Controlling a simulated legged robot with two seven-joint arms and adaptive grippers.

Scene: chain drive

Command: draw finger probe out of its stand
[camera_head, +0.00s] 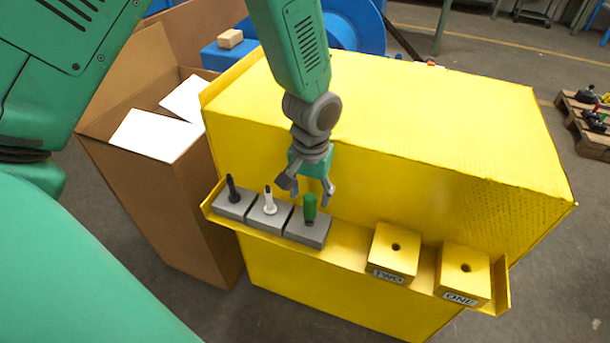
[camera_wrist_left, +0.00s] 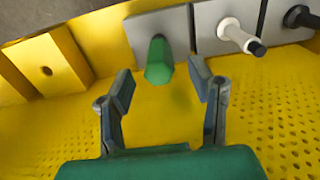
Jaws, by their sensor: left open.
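Three upright tools stand in grey block stands on the yellow shelf: a black one (camera_head: 232,189), a white one (camera_head: 269,201) and a green one (camera_head: 309,209). Which is the finger probe is not marked. The green tool's grey stand (camera_head: 307,233) is the rightmost of the three. My left gripper (camera_head: 306,188) is open and empty, just behind and above the green tool. In the left wrist view the green tool (camera_wrist_left: 158,62) lies ahead between the open fingers (camera_wrist_left: 162,88), apart from both. My right gripper is not in view.
Two yellow blocks with holes, labelled TWO (camera_head: 393,254) and ONE (camera_head: 464,273), sit at the right of the yellow shelf (camera_head: 345,246). The large yellow housing (camera_head: 430,130) rises behind the shelf. An open cardboard box (camera_head: 165,200) stands at the left.

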